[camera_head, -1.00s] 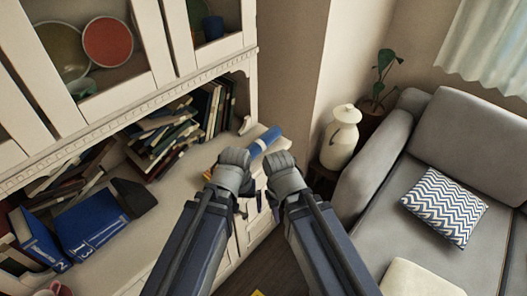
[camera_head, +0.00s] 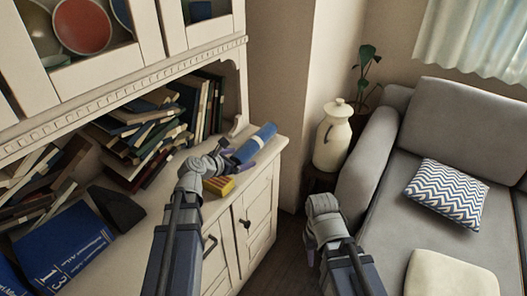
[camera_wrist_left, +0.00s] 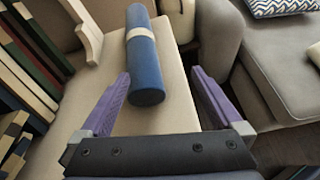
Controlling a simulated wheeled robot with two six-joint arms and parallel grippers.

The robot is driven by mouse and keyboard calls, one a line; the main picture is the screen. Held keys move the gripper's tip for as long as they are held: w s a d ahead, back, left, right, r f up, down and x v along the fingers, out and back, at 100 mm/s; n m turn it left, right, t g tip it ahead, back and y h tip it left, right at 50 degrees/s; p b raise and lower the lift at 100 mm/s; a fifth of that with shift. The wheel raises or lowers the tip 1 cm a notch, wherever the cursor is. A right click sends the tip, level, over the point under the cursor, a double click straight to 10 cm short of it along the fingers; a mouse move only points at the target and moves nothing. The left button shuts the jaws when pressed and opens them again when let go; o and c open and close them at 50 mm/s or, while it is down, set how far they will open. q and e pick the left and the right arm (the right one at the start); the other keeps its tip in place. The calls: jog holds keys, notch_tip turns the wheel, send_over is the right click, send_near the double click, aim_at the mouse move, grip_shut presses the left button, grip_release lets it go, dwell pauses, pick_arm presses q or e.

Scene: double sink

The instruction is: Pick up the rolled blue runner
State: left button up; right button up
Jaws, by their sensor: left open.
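The rolled blue runner (camera_head: 255,143) lies on the cream cabinet top near its right end, with a pale band around its middle. It also shows in the left wrist view (camera_wrist_left: 146,72), its near end lying between the open fingers. My left gripper (camera_head: 232,160) is open at the runner's near end; the wrist view (camera_wrist_left: 162,100) shows a gap on each side, with no contact seen.
A yellow-orange block (camera_head: 218,186) lies on the cabinet top just below my left gripper. Leaning books (camera_head: 140,135) fill the shelf behind. A cream jug (camera_head: 333,135) stands beyond the cabinet's right end, next to the grey sofa (camera_head: 450,125).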

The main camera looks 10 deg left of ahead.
pick_arm(q)
jog(key=shift+w+a+f+n, duration=0.2)
jog(key=shift+w+a+n, duration=0.05)
jog(key=shift+a+n, duration=0.25)
jog(key=shift+w+a+n+t+b, duration=0.1)
jog(key=shift+a+n+t+b, duration=0.15)
jog(key=shift+b, duration=0.25)
jog(key=shift+f, duration=0.25)
jog(key=shift+w+a+f+n+b, duration=0.1)
jog(key=shift+w+f+n+b, duration=0.1)
jog(key=shift+f+n+b, duration=0.35)
jog(key=shift+a+r+t+b, duration=0.1)
jog(key=shift+a+t+b, duration=0.05)
jog(key=shift+t+b, duration=0.15)
jog(key=shift+w, duration=0.1)
